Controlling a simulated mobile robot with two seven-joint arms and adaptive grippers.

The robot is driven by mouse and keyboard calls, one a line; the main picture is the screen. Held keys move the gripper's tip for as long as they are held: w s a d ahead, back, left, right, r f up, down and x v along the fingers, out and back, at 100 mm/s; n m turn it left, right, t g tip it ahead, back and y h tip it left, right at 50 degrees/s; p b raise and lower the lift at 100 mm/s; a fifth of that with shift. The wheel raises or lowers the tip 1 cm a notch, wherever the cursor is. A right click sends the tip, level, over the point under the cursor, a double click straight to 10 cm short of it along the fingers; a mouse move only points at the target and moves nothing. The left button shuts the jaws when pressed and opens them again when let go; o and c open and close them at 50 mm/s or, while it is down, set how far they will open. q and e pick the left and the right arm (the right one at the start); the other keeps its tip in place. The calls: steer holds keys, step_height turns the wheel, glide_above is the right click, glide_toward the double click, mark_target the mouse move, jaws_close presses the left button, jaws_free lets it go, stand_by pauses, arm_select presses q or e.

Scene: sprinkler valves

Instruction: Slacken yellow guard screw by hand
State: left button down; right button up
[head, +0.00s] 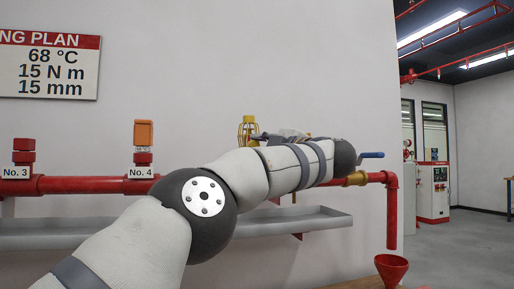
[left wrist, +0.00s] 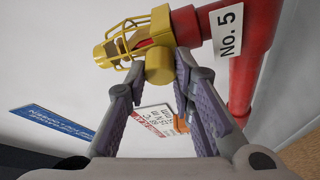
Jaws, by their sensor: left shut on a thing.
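The yellow guard (head: 247,129) is a cage around the sprinkler head on the red pipe, seen just beyond my left gripper (head: 264,138) in the head view. In the left wrist view the guard (left wrist: 122,42) sits at the top, beside the red fitting with the No. 5 label (left wrist: 230,33). Its yellow screw (left wrist: 158,69) is a round knob on the guard's collar. My left gripper (left wrist: 160,63) is shut on this knob, one finger on each side. The head view hides the knob behind my arm. My right gripper is not in view.
The red pipe (head: 85,185) runs along the wall, with an orange cover (head: 144,132) at No. 4. A grey trough (head: 310,222) hangs below. A blue-handled valve (head: 370,155) and a red funnel (head: 391,267) are at the right. Open floor lies farther right.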

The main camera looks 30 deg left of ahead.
arm_select(q)
steer(key=c, duration=1.4)
jaws_free()
steer(key=shift+o, duration=0.2)
steer(key=v, duration=1.2)
